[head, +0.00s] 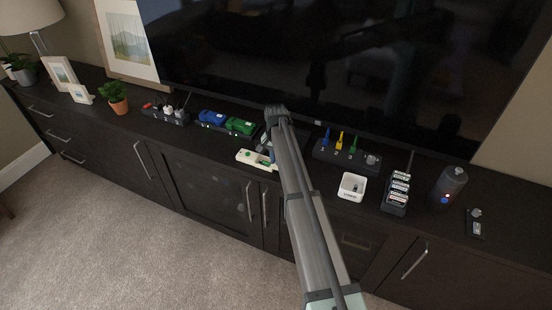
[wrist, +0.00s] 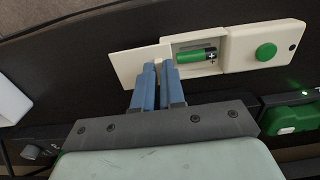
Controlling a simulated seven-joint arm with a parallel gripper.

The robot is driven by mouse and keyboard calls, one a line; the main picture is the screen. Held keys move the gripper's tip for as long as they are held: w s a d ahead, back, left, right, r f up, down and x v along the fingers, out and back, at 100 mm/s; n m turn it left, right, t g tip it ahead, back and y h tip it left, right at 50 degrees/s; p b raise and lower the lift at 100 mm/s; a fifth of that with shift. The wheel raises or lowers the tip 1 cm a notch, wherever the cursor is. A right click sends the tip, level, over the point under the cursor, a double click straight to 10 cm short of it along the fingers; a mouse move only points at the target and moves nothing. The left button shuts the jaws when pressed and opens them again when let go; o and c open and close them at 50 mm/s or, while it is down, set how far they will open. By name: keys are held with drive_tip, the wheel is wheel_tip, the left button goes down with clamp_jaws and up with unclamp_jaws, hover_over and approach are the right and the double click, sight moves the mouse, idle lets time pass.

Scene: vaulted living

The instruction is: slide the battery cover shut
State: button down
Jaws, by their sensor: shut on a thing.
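The cream device (wrist: 240,45) has a green button and an open bay with a green battery (wrist: 196,57) lying in it. The flat cream cover (wrist: 128,66) is drawn out to the left of the bay, which is uncovered for most of its length. My gripper (wrist: 160,68) is shut on a small raised part at the cover's right end, mostly hidden between the blue fingers. In the head view the device (head: 249,158) lies near the front edge of the cabinet top, and my arm hides part of it and most of the gripper.
A dark tray with blue and green blocks (head: 240,126) stands behind the device; the green block (wrist: 294,117) also shows in the wrist view. A white box (head: 352,186) and a dark rack (head: 396,192) stand to the right. The television (head: 330,60) rises behind.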

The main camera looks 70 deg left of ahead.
sight(268, 163)
drive_tip(key=shift+s+a, duration=1.1)
drive_tip(key=shift+a, duration=0.05)
drive_tip(key=c, duration=1.2)
unclamp_jaws()
drive_tip(key=shift+r, duration=0.15)
wheel_tip(268, 163, up, 14)
drive_tip(key=shift+f, duration=0.25)
drive_tip(key=shift+c, duration=0.3)
